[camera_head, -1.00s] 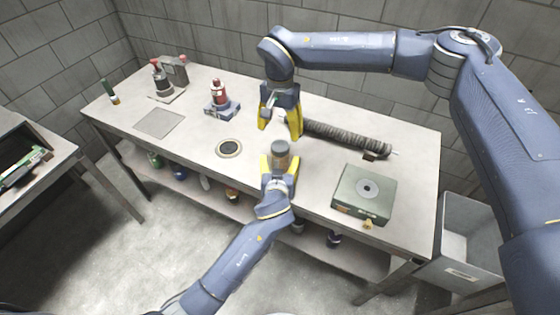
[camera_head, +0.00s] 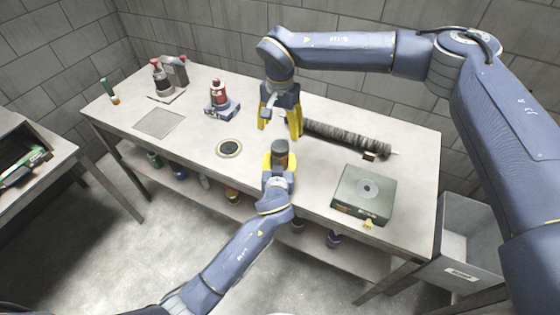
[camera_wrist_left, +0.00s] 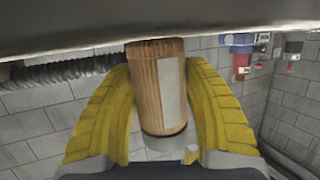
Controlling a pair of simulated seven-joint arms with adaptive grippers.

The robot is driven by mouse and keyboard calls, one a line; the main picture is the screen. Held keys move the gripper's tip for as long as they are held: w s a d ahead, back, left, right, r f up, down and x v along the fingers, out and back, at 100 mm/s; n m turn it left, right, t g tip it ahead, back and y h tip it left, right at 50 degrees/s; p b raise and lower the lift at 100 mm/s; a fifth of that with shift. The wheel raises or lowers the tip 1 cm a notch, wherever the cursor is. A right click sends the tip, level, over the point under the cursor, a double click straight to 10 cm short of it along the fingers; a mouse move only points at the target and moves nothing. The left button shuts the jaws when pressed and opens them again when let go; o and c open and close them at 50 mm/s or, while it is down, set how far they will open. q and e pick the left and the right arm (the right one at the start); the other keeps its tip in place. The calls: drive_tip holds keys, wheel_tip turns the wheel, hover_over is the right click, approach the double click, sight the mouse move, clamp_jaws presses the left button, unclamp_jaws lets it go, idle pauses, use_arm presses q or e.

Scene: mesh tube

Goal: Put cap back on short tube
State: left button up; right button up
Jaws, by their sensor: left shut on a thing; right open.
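My left gripper (camera_head: 280,160) is shut on a short brown tube near the table's front edge. In the left wrist view the short tube (camera_wrist_left: 158,88) has a wood-like surface and a pale label, with a yellow finger on each side. A grey cap-like piece (camera_head: 279,146) sits on the tube's upper end in the head view. The grey end also shows in the left wrist view (camera_wrist_left: 165,143), in line with the tube; how firmly it is seated I cannot tell. My right gripper (camera_head: 281,131) is open and empty, pointing down just behind and above the tube.
A long dark mesh tube (camera_head: 345,137) lies behind on the table (camera_head: 185,155). A green-grey box (camera_head: 363,194) stands at the right. A dark ring (camera_head: 229,148) lies left of the grippers. A red-topped bottle (camera_head: 218,92) stands further back.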

sight(280, 145)
use_arm(q)
clamp_jaws()
use_arm(e)
drive_tip(key=m, duration=0.8)
drive_tip(key=shift+m, duration=0.4)
drive_tip(key=shift+f, duration=0.1)
use_arm(q)
drive_tip(key=shift+f, duration=0.1)
use_arm(e)
drive_tip(key=shift+f, duration=3.85)
